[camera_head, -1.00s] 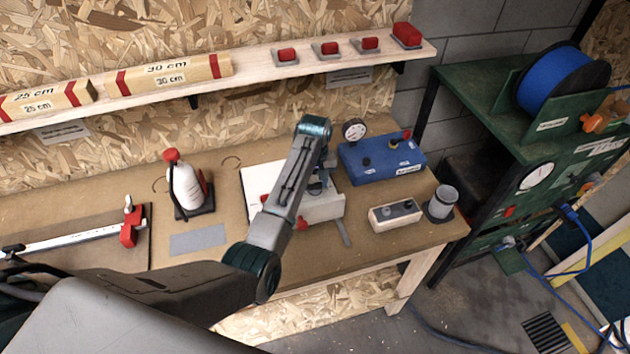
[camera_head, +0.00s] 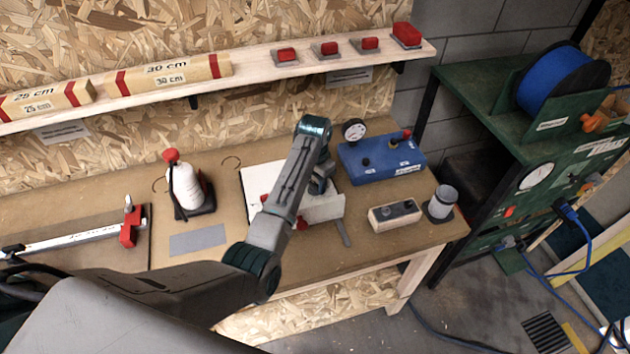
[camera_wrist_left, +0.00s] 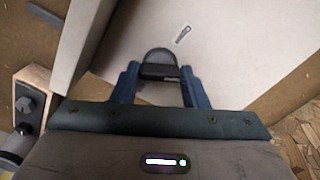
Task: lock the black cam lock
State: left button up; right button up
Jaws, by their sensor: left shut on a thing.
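The black cam lock (camera_wrist_left: 158,62) sits on the face of a white box in the left wrist view. It has a rounded black body with a flat grip bar across it. My left gripper (camera_wrist_left: 158,76) is shut on this bar, with one blue finger on each side. In the head view my left gripper (camera_head: 320,188) is at the box (camera_head: 327,208), and my arm hides the lock there. A small key-shaped mark (camera_wrist_left: 183,35) is on the box face beside the lock. My right gripper is not in view.
A blue case (camera_head: 380,160) with a gauge stands right of the box. A small wood-sided box (camera_head: 395,216) and a grey cup (camera_head: 442,202) stand near the bench's right end. A white bottle (camera_head: 186,188) stands left. A shelf (camera_head: 255,80) runs above the bench.

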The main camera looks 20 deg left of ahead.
pick_arm(q)
jog(key=m, duration=0.5)
jog(key=shift+m, duration=0.3)
jog(key=m, duration=1)
jog(key=shift+r+m, duration=0.1)
jog(key=shift+m, duration=0.3)
jog(key=m, duration=0.4)
jog(key=shift+w+m, duration=0.1)
jog(key=shift+m, duration=0.3)
jog(key=o, duration=1)
